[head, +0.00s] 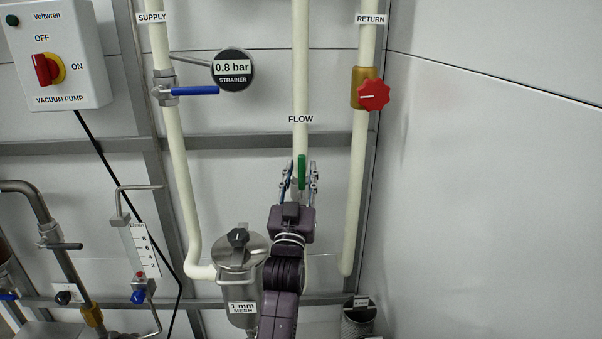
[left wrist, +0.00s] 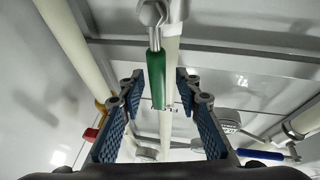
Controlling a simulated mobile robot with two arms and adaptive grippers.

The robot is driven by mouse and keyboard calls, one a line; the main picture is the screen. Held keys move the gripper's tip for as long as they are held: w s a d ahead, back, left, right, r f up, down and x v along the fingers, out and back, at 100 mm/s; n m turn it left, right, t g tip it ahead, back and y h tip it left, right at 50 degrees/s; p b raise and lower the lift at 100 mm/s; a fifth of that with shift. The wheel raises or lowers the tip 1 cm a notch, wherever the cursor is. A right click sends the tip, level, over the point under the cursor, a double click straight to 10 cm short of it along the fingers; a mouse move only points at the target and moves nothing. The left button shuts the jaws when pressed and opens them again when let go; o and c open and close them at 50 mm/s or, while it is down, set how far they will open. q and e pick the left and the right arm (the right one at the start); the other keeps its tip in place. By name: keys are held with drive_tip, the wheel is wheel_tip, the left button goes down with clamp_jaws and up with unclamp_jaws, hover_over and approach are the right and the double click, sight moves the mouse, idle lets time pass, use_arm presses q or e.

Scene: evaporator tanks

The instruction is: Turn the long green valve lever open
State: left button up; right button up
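The long green valve lever (head: 301,168) stands roughly upright in front of the cream FLOW pipe (head: 300,62) in the head view. My left gripper (head: 299,178) comes up from below with one finger on each side of the lever. In the left wrist view the green lever (left wrist: 156,80) shows between the two blue-padded fingers of my left gripper (left wrist: 157,97). The gripper is open, with a visible gap on both sides of the lever. A metal valve fitting (left wrist: 154,13) joins the lever's end. My gripper and arm hide the valve body in the head view. My right gripper is not in view.
To the left are the SUPPLY pipe's blue lever (head: 195,91) and the strainer gauge (head: 233,70). To the right is the RETURN pipe's red knob (head: 373,95). A steel mesh canister (head: 240,280) stands just left of my arm. The far right is bare wall.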

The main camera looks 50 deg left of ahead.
use_arm(q)
drive_tip(key=shift+r, duration=0.4)
wheel_tip(320, 180, up, 9)
drive_tip(key=shift+r, duration=0.15)
idle(0.6)
